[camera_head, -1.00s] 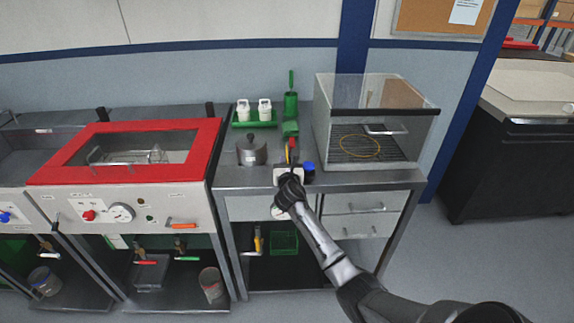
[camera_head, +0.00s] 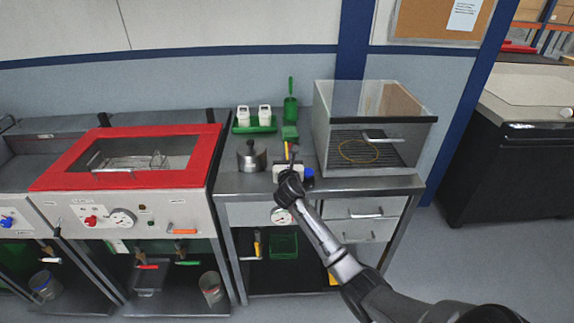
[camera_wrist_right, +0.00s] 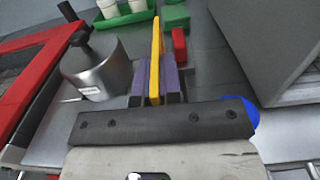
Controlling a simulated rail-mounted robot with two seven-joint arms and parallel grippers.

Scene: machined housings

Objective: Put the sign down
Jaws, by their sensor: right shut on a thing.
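The sign (camera_wrist_right: 156,55) shows in the right wrist view as a thin yellow plate seen nearly edge-on. My right gripper (camera_wrist_right: 154,88) is shut on it, with a purple-grey finger on each side. In the head view, the right gripper (camera_head: 287,164) is over the counter, right of the steel pot, and a bit of the yellow sign (camera_head: 287,151) shows past it. I cannot tell whether the sign's lower edge touches the counter. The sign's face is turned away from view. My left gripper is not in view.
A steel pot (camera_head: 252,157) stands close on the left. A red block (camera_wrist_right: 179,45) and a green scoop (camera_head: 290,105) are behind, with a green tray (camera_head: 254,125) of white containers. A glass cabinet (camera_head: 370,127) stands on the right. A blue round thing (camera_wrist_right: 242,112) lies right of the hand.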

